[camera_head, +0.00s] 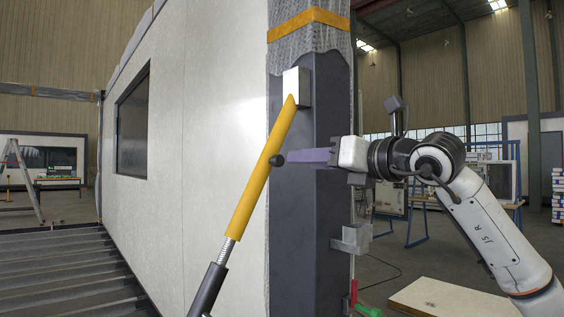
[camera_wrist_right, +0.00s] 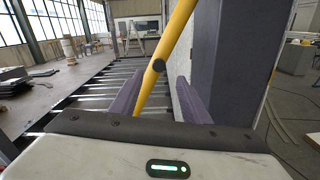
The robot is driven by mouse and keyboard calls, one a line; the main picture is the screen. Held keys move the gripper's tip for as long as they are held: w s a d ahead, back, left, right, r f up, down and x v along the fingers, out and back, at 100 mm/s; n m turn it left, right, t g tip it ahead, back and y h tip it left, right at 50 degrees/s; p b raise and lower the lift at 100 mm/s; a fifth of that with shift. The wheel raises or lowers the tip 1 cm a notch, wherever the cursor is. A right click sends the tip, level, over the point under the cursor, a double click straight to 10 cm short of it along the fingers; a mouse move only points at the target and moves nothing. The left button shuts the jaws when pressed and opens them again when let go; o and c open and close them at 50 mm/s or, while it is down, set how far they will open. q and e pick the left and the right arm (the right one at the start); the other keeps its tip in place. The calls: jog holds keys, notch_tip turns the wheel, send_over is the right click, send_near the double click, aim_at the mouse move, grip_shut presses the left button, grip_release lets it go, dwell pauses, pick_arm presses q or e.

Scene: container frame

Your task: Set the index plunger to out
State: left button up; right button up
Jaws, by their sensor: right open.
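The index plunger shows as a small black round knob (camera_head: 277,160) on the side of a slanted yellow tube (camera_head: 255,185). In the right wrist view the knob (camera_wrist_right: 159,65) faces the camera, in front of the yellow tube (camera_wrist_right: 175,38). My right gripper (camera_head: 289,157) comes in from the right with its purple fingers pointing at the knob. In the right wrist view the open fingers (camera_wrist_right: 158,90) stand apart on either side of the knob's line, with nothing held. I cannot tell whether the fingertips reach the knob. My left gripper is not in view.
The tube runs up to a white bracket (camera_head: 303,87) on a dark steel post (camera_head: 322,215). A metal bracket (camera_head: 352,239) juts from the post below my right gripper. A white wall panel (camera_head: 195,150) stands behind the tube. A pale board (camera_head: 450,299) lies at lower right.

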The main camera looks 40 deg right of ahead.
aim_at(280, 162)
jog(key=w, duration=0.3)
jog(key=w+p, duration=0.1)
jog(key=w, duration=0.1)
jog(key=w+p, duration=0.1)
jog(key=w, duration=0.2)
jog(key=shift+w+a, duration=0.35)
jog(key=shift+a, duration=0.05)
grip_shut()
